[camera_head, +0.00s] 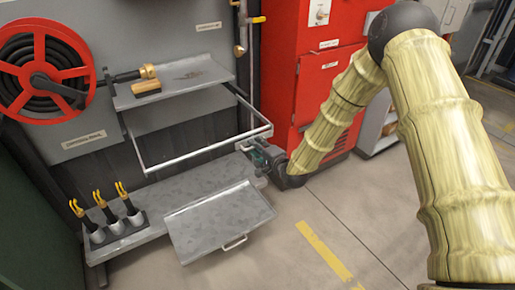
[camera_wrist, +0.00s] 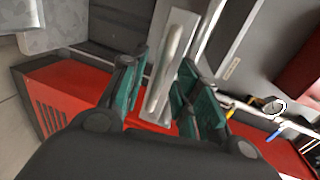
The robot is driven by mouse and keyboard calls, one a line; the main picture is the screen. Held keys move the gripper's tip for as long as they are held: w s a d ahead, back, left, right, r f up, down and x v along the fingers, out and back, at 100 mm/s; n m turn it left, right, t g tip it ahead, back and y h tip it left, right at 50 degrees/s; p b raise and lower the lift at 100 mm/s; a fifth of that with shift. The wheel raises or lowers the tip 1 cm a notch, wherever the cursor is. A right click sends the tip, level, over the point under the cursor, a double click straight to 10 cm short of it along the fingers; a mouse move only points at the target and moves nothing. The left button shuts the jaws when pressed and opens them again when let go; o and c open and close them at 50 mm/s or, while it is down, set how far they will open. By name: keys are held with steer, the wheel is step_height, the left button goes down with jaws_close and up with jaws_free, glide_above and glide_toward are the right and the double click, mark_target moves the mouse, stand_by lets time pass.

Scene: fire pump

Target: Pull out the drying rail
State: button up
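The drying rail (camera_head: 205,151) is a light metal frame sticking out below the upper shelf, above the lower bench. Its front bar slopes up to the right. My gripper (camera_head: 258,156) is at the right end of that bar, just below it. In the wrist view, my gripper (camera_wrist: 163,92) has its green-padded fingers apart. A pale metal plate with a rounded handle (camera_wrist: 164,72) lies between them, apparently the rail's front. Gaps show beside the handle, and I see no clear finger contact. The gripper partly hides the rail's right end in the head view.
A red cabinet (camera_head: 310,75) stands close behind my gripper. An upper shelf (camera_head: 190,88) holds a brass nozzle. A lower bench (camera_head: 180,196) holds several upright nozzles, and a tray with a handle (camera_head: 220,222) projects in front. The floor at the front right is clear.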

steer(key=v, duration=1.2)
steer(key=s+d+f+n+g+h+p, duration=0.1)
steer(key=s+d+f+n+g+h, duration=0.15)
steer(key=s+f, duration=0.65)
steer(key=s+d+f+n+g+h+p, duration=0.1)
steer(key=s+f+n+g, duration=0.25)
steer(key=s+f, duration=0.55)
steer(key=s+d+f+n+g+h, duration=0.2)
steer(key=s+d+f+n+g, duration=0.1)
steer(key=s, duration=1)
steer(key=s+d+f+n+g+h+p, duration=0.1)
steer(key=s+d+f+n+g+h, duration=0.1)
steer(key=s, duration=1.2)
steer(key=d+f+n+g, duration=0.1)
steer(key=d+g, duration=0.1)
steer(key=shift+d+f+g, duration=0.2)
steer(key=shift+d+g, duration=0.2)
